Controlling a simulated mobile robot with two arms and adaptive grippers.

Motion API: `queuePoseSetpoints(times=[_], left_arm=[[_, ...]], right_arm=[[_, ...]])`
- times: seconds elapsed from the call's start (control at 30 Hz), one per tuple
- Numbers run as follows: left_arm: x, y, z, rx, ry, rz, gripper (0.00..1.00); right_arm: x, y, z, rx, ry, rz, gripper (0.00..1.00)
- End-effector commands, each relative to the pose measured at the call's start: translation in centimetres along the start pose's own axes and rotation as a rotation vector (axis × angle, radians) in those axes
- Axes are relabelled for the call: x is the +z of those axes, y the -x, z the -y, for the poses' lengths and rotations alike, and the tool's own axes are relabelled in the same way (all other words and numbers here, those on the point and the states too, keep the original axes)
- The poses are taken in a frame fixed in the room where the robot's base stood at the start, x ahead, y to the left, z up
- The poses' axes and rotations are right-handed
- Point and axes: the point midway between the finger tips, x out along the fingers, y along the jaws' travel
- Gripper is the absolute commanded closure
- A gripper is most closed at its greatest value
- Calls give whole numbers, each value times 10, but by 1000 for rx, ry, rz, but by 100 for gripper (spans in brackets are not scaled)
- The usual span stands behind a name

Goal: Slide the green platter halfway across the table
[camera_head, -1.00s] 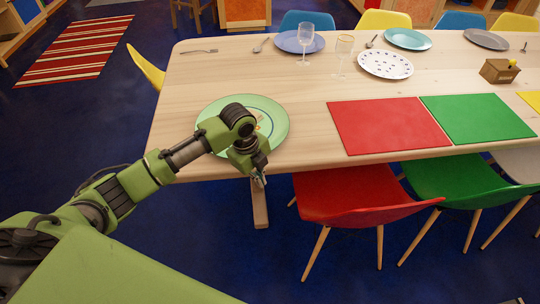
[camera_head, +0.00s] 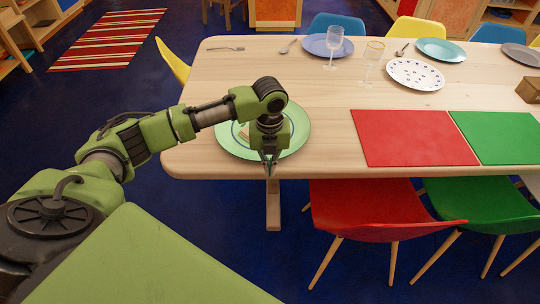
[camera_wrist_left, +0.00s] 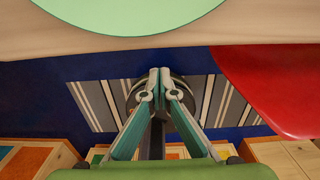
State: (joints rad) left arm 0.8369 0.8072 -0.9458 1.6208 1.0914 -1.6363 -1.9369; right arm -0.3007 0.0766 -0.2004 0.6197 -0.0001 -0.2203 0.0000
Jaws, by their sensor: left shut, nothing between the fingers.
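The green platter (camera_head: 296,139) lies flat near the front left edge of the wooden table (camera_head: 330,95). My left arm hides part of it in the head view. In the left wrist view the platter (camera_wrist_left: 130,14) shows at the top, with the table's edge below it. My left gripper (camera_head: 270,171) is shut and empty, pointing down at the table's front edge beside the platter's near rim. In the left wrist view the gripper (camera_wrist_left: 159,74) shows its fingertips together, apart from the platter. My right gripper is not in view.
Red (camera_head: 414,138) and green (camera_head: 500,138) mats lie right of the platter, with bare table between. Glasses, a white dotted plate (camera_head: 416,74) and a blue plate (camera_head: 327,45) stand farther back. A red chair (camera_head: 375,212) is at the front.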

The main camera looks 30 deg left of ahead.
Motion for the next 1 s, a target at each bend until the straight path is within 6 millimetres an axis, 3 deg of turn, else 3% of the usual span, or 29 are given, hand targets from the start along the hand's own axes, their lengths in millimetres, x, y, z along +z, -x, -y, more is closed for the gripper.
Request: queuePoseSetpoints(times=[0.1,0.23,0.43,1.0], left_arm=[[-1,-28,-1,3,0,-4,100],[20,-24,0,0,4,2,100],[36,-25,0,0,2,2,100],[40,-23,0,0,1,0,100]], right_arm=[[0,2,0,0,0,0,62],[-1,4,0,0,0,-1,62],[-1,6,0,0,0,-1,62],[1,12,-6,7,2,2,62]])
